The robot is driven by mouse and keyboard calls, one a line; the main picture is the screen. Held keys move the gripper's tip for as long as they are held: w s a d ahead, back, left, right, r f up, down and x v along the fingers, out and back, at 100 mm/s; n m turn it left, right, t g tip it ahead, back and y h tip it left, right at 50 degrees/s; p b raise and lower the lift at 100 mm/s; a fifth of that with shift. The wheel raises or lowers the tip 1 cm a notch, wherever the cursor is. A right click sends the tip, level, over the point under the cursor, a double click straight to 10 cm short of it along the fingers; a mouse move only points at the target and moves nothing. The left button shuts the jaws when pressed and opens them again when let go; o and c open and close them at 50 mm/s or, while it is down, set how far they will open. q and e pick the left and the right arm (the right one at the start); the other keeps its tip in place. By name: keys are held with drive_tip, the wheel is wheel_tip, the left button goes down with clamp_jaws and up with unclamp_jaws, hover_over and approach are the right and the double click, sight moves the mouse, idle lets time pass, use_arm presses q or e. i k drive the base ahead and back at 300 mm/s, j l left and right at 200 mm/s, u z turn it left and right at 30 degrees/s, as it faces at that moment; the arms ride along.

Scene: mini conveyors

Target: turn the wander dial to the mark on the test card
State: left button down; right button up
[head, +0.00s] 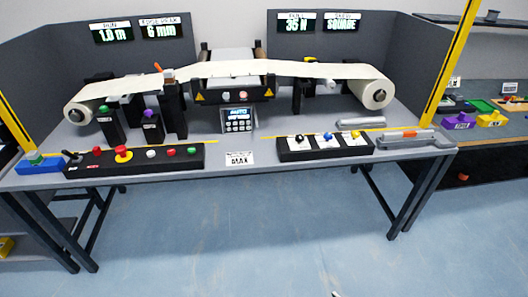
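A small white card (239,158) with dark print stands at the front middle of the bench; its print is too small to read surely, and I cannot tell if it is the test card. Neither of my grippers shows clearly; only a tiny dark tip is at the bottom edge.
A pale web (330,71) runs between a left roll (82,114) and a right roll (373,94). A long button box (135,159) with a red mushroom button (123,154) sits front left. Screens read 1.0 m, 6 mm, 35 N, SQUARE. The floor before the bench (230,240) is clear.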

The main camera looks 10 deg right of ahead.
sight(355, 134)
drive_tip(key=i+j, duration=0.15)
drive_tip(key=i, duration=0.2)
drive_tip(key=i+j, duration=0.2)
drive_tip(key=i+j+z, duration=0.2)
drive_tip(key=i+z, duration=0.25)
drive_tip(key=i+j+z, duration=0.25)
drive_tip(key=z, duration=0.15)
